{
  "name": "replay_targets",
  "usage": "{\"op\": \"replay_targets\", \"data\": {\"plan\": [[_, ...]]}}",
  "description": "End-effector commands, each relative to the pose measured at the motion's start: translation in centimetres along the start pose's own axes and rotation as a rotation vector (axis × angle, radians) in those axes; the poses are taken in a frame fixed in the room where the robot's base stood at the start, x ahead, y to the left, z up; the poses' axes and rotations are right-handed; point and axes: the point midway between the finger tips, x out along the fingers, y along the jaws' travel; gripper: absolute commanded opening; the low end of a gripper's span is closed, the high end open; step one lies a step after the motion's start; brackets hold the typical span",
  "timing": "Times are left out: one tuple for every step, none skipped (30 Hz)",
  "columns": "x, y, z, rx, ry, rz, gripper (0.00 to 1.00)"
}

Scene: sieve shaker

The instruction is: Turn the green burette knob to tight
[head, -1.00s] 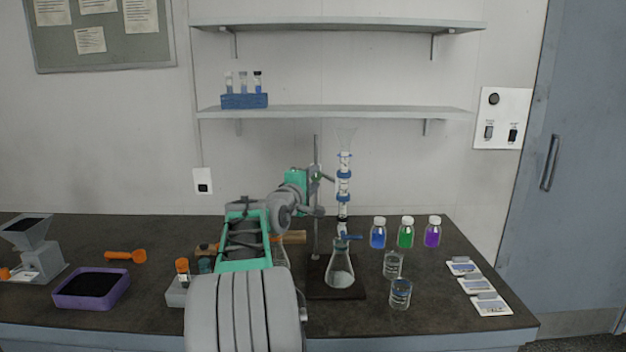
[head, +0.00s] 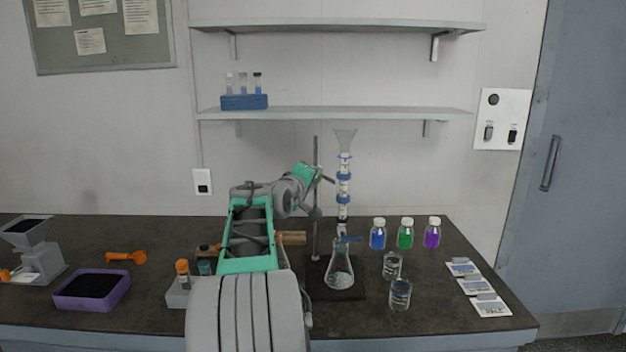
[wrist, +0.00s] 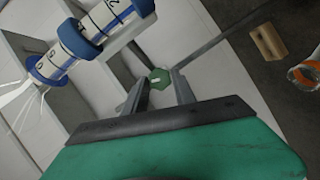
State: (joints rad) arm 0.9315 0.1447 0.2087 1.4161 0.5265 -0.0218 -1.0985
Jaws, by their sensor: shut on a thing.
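The green burette knob (wrist: 159,78) shows in the wrist view as a small green disc with a pale mark. It sits between the fingertips of my gripper (wrist: 162,88), which is shut on it. In the head view my gripper (head: 326,178) is beside the stand rod (head: 315,150), and I cannot make out the knob there. The burette (head: 344,190), with blue rings and a funnel top, stands upright just right of the rod. Its marked tube (wrist: 75,38) shows tilted at upper left in the wrist view.
A conical flask (head: 340,275) stands under the burette on the dark stand base (head: 318,292). Two glass beakers (head: 400,296) and blue, green and purple bottles (head: 406,236) stand to the right. A shelf (head: 335,112) hangs above. A purple tray (head: 92,290) is at left.

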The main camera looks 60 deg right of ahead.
Motion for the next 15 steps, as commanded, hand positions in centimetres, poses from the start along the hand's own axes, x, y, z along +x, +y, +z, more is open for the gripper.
{"op": "replay_targets", "data": {"plan": [[-0.01, -0.01, -0.02, 0.002, 0.000, -0.001, 0.00], [-0.01, -0.02, -0.02, 0.001, 0.000, 0.000, 0.00], [-0.01, -0.01, -0.03, 0.001, 0.001, 0.000, 0.00], [-0.01, -0.01, -0.03, 0.000, 0.001, 0.000, 0.00], [-0.01, -0.01, -0.04, 0.000, 0.001, 0.000, 0.00], [-0.01, -0.01, -0.04, 0.000, 0.001, 0.000, 0.00], [-0.01, -0.01, -0.05, -0.001, 0.001, 0.001, 0.34], [-0.01, -0.01, -0.05, -0.001, 0.001, 0.001, 0.36], [-0.01, -0.01, -0.04, -0.001, 0.001, 0.001, 0.39], [-0.01, -0.01, -0.04, -0.001, 0.001, 0.001, 0.42], [-0.01, -0.01, -0.03, -0.002, 0.001, 0.001, 0.44], [0.00, -0.01, -0.02, -0.002, 0.001, 0.001, 0.48], [0.00, -0.01, -0.02, -0.002, 0.001, 0.001, 0.50], [0.00, -0.01, -0.02, -0.002, 0.000, 0.001, 0.53], [0.00, 0.00, -0.01, -0.002, 0.000, 0.001, 0.53]]}}
